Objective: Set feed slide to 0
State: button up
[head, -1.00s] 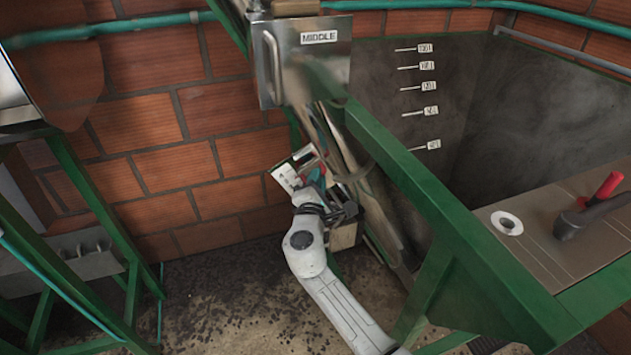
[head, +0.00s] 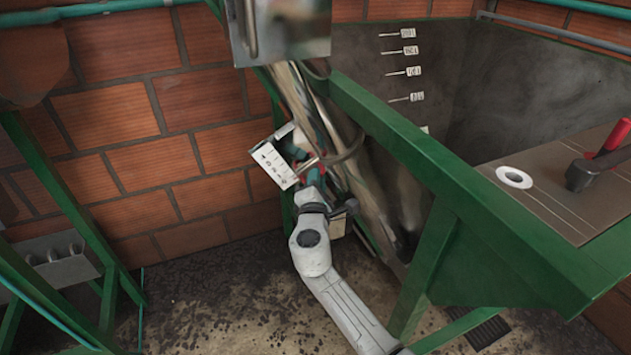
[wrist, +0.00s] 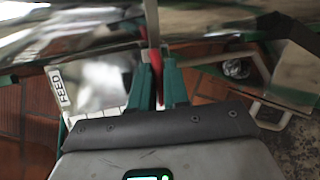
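The feed slide's white numbered plate (head: 273,162) is mounted tilted beside the slanted metal chute (head: 318,130). Its numbers are too small to read surely. In the wrist view a white label reading FEED (wrist: 61,87) lies left of my fingers, with a pale, partly covered plate beside it. My gripper (wrist: 158,75) has its two teal fingers close on either side of a red handle (wrist: 155,62), and appears shut on it. In the head view my gripper (head: 312,180) is just right of the numbered plate. The slide's pointer cannot be made out.
A green frame beam (head: 440,160) runs to the right of my arm. A metal box (head: 290,35) hangs above. A brick wall (head: 170,150) stands behind. A panel with a red-handled lever (head: 600,155) is at the right. Bare floor (head: 240,300) lies left of my arm.

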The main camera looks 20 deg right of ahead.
jog(key=o, duration=0.4)
jog(key=shift+d+f, duration=0.2)
jog(key=shift+f, duration=0.05)
jog(key=shift+a+r, duration=0.1)
jog(key=p+v, duration=0.1)
jog(key=v, duration=0.9)
jog(key=shift+s+a, duration=0.2)
jog(key=shift+s, duration=0.15)
